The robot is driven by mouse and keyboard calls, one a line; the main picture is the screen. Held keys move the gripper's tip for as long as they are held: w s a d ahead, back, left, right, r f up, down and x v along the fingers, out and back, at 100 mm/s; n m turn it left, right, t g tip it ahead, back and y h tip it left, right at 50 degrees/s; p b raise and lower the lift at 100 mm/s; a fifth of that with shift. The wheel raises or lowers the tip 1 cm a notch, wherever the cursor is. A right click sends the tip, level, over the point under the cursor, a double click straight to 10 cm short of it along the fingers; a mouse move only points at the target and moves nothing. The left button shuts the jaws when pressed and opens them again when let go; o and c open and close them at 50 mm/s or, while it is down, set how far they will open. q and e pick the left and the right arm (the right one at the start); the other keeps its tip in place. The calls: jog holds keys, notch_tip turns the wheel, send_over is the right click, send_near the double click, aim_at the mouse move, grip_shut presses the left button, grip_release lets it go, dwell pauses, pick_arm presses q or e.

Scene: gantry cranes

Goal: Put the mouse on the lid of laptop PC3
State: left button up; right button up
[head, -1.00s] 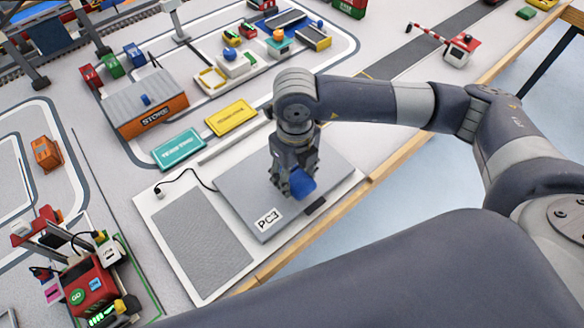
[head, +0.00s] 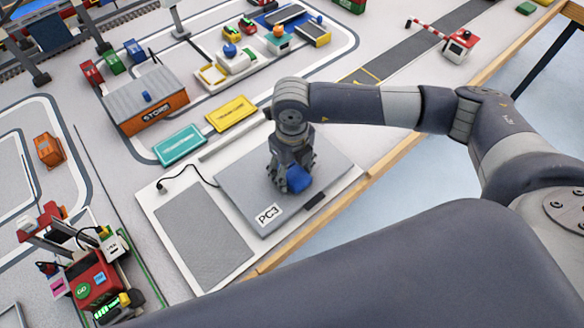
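The laptop PC3 (head: 239,198) lies closed on a white base, its grey lid marked with a white PC3 label (head: 269,215). A blue object, seemingly the mouse (head: 298,178), is at the fingertips of my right gripper (head: 291,181), low over the middle of the lid. It looks on or very close to the lid. The fingers lie close around it and partly hide it; I cannot tell whether they still grip it. My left gripper is not in view.
A grey mat (head: 205,233) lies left of the laptop, with a black cable (head: 188,170) behind it. Teal (head: 181,145) and yellow (head: 232,115) plates and the STORE building (head: 146,105) stand behind. A red machine (head: 95,281) is front left. The wooden table edge (head: 395,152) runs close by on the right.

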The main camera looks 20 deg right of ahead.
aim_at(292, 172)
dwell(0.3)
jog(key=shift+r, duration=0.5)
notch_tip(292, 172, up, 11)
jog(key=b, duration=0.2)
jog(key=shift+r, duration=0.2)
jog(key=shift+f, duration=0.1)
